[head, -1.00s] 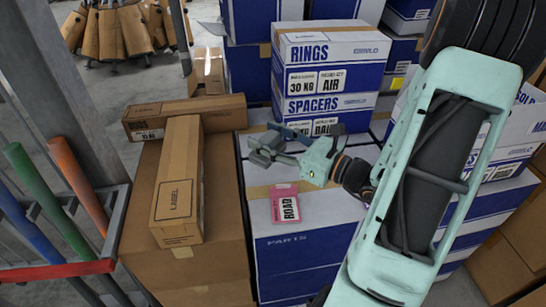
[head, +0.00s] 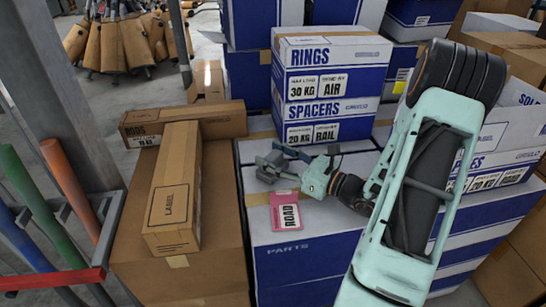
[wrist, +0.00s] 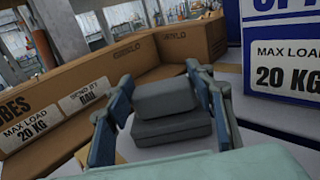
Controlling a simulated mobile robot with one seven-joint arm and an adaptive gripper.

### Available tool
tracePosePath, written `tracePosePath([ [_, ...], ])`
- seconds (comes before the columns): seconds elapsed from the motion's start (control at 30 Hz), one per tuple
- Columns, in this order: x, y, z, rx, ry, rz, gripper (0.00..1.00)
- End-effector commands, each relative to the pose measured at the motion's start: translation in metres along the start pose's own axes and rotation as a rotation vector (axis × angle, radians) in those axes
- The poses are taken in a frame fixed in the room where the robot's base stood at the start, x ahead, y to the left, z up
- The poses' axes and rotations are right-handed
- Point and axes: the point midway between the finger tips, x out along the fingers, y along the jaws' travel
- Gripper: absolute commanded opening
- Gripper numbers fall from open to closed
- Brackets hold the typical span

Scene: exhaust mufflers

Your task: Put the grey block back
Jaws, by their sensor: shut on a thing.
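My gripper (head: 276,162) is above the top of the white and blue PARTS box (head: 292,247), just behind a pink ROAD label. It is shut on a grey block (wrist: 165,97), which shows between the two blue-grey fingers in the wrist view. A second grey shape (wrist: 172,129) shows just below it there; I cannot tell whether it is part of the same block. In the head view the block is small and partly hidden by the fingers. I cannot tell whether it touches the box top.
A tall stack with the RINGS box (head: 330,68) stands close behind my gripper. Long brown cartons (head: 172,190) lie on a brown box to the left. A rack with coloured tubes (head: 38,209) is at the far left. More boxes stand at the right.

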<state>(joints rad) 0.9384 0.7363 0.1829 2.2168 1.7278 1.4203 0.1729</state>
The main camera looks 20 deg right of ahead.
Motion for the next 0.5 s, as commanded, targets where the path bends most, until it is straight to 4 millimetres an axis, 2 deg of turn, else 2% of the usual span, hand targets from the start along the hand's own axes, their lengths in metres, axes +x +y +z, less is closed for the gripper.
tracePosePath([
  [0.17, -0.0001, 0.0001, -0.0036, 0.001, 0.000, 0.000, 0.23],
  [0.2, -0.0001, 0.0000, -0.0034, 0.001, 0.000, 0.000, 0.52],
  [0.33, -0.0002, 0.0000, -0.0029, 0.001, 0.000, 0.000, 0.66],
  [0.5, -0.0002, 0.0000, -0.0029, 0.001, 0.000, 0.000, 0.67],
])
